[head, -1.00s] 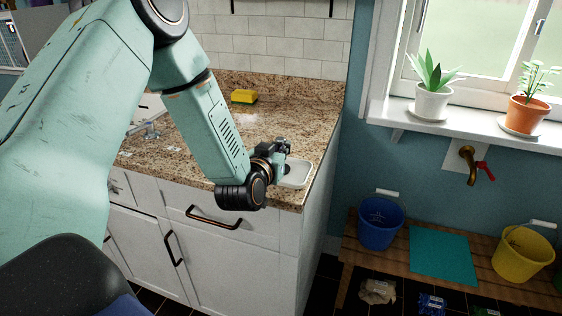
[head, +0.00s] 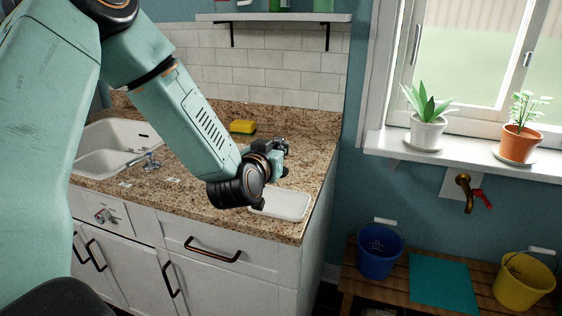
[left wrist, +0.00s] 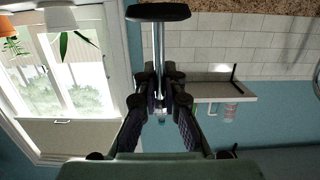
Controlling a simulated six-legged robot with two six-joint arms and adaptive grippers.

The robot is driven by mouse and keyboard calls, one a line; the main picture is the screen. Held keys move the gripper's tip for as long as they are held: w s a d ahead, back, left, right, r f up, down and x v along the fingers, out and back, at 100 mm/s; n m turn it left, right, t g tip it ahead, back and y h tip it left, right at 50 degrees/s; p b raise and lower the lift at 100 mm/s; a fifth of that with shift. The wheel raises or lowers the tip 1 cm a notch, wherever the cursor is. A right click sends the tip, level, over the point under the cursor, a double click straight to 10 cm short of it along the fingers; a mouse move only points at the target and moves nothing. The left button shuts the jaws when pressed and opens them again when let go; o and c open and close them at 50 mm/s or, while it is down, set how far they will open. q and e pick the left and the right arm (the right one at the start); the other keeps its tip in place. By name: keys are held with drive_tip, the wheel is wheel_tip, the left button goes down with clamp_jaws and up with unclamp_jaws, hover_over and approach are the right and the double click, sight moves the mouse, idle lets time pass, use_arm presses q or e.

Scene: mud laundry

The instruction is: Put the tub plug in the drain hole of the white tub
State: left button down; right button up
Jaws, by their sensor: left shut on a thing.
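My left gripper (head: 278,152) is over the right part of the granite counter, above and behind a small white tray. In the left wrist view my left gripper (left wrist: 160,88) is shut on the metal stem of the tub plug (left wrist: 158,13), which has a wide black disc at its end. The plug is hard to make out in the head view. My right gripper is not in view.
The white tray (head: 280,204) on the counter's front right looks empty. A yellow sponge (head: 242,126) lies near the backsplash. A small metal fitting (head: 151,160) stands beside the tub. A wall shelf (head: 275,17) is above. A blue bucket (head: 379,250) stands on the bench at right.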

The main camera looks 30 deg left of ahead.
use_arm(q)
drive_tip(key=shift+d+r, duration=0.2)
drive_tip(key=shift+r, duration=0.7)
drive_tip(key=s+d+f+m+h+b, duration=0.1)
drive_tip(key=s+d+f+m+h, duration=0.1)
drive_tip(key=s+d+m+h, duration=0.3)
drive_tip(key=s+d+f+h+b, duration=0.1)
drive_tip(key=d+f+h, duration=0.15)
drive_tip(key=d, duration=0.35)
drive_tip(key=s+d+f+m+h+b, duration=0.1)
drive_tip(key=s+d+f+h, duration=0.1)
drive_tip(key=s+f, duration=0.3)
drive_tip(key=s+d+f+m+g+h+b, duration=0.1)
drive_tip(key=s+d+f, duration=0.3)
drive_tip(key=f, duration=0.4)
drive_tip(key=shift+s+d+m+g+h, duration=0.3)
drive_tip(key=shift+s+d+m+h, duration=0.1)
drive_tip(key=shift+s+m+h, duration=0.35)
drive_tip(key=shift+s+r, duration=0.1)
drive_tip(key=shift+s, duration=0.1)
